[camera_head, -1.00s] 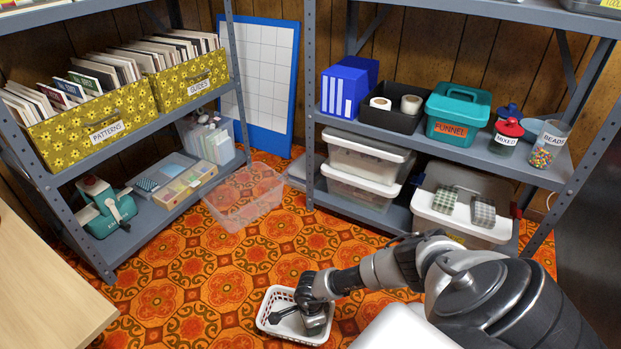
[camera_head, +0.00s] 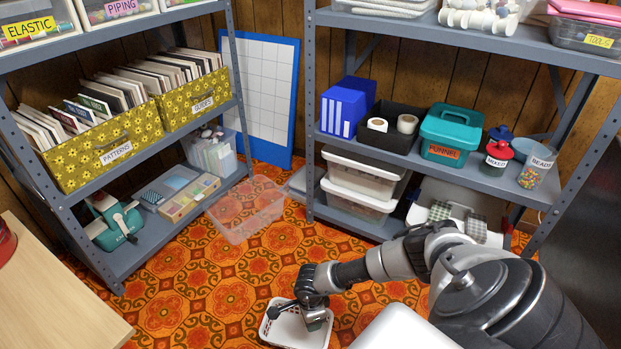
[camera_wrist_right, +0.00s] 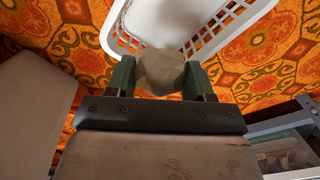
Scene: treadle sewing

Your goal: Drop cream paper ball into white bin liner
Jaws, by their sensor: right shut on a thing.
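The cream paper ball (camera_wrist_right: 160,70) is between the two green fingers of my right gripper (camera_wrist_right: 159,78) in the right wrist view. My right gripper is shut on it. The white bin (camera_wrist_right: 205,40) with slatted sides and a white liner inside (camera_wrist_right: 150,20) lies just beyond the ball in that view. In the head view my right gripper (camera_head: 314,318) is over the white bin (camera_head: 270,330) on the floor, and the ball is hidden there. Whether the ball is below the bin's rim I cannot tell. My left gripper is not in view.
A clear empty tub (camera_head: 245,210) stands on the patterned floor by the left shelf (camera_head: 165,235). A wooden table (camera_head: 50,300) is at the lower left. The right shelf (camera_head: 400,150) holds boxes and jars behind my arm. The floor left of the bin is clear.

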